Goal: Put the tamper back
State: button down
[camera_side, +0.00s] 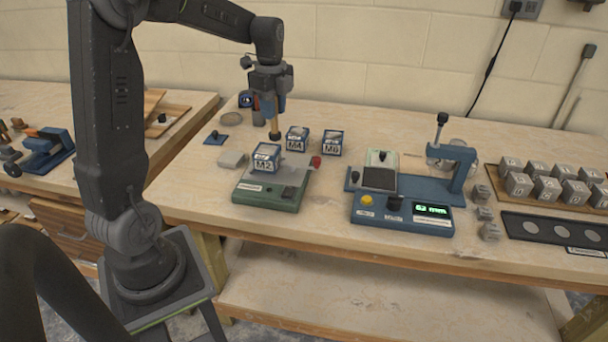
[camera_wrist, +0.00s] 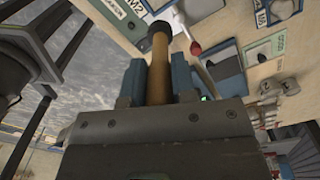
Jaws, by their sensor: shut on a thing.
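My gripper (camera_side: 270,104) is shut on the tamper (camera_side: 274,124), a wooden rod with a black end. It holds the tamper upright with the black end low, behind the mortar tubs; I cannot tell whether that end touches the bench. In the wrist view the tamper (camera_wrist: 159,65) sits between the two blue-grey fingers. The tub M2 (camera_side: 266,157) stands on a green device (camera_side: 272,189). Tubs M4 (camera_side: 297,139) and M6 (camera_side: 331,143) stand on the bench just right of the tamper. A small blue plate with a dark knob (camera_side: 215,138) lies to its left.
A blue tester with a lit display (camera_side: 402,214) and an upright frame (camera_side: 458,160) stands to the right. Several grey cubes (camera_side: 546,188) sit at far right. The front left bench is clear.

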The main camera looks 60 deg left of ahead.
jog(key=shift+w+d+f, duration=1.15)
jog(key=shift+d+f, duration=1.15)
jog(key=shift+d, duration=0.05)
jog(key=shift+w+d+f, duration=1.2)
jog(key=shift+d+f, duration=1.15)
jog(key=shift+d, duration=0.05)
jog(key=shift+w+d+f, duration=1.15)
jog(key=shift+d+f, duration=1.15)
jog(key=shift+d, duration=0.05)
jog(key=shift+f, duration=0.2)
jog(key=c, duration=0.9)
grip_release()
jog(key=shift+c, duration=0.2)
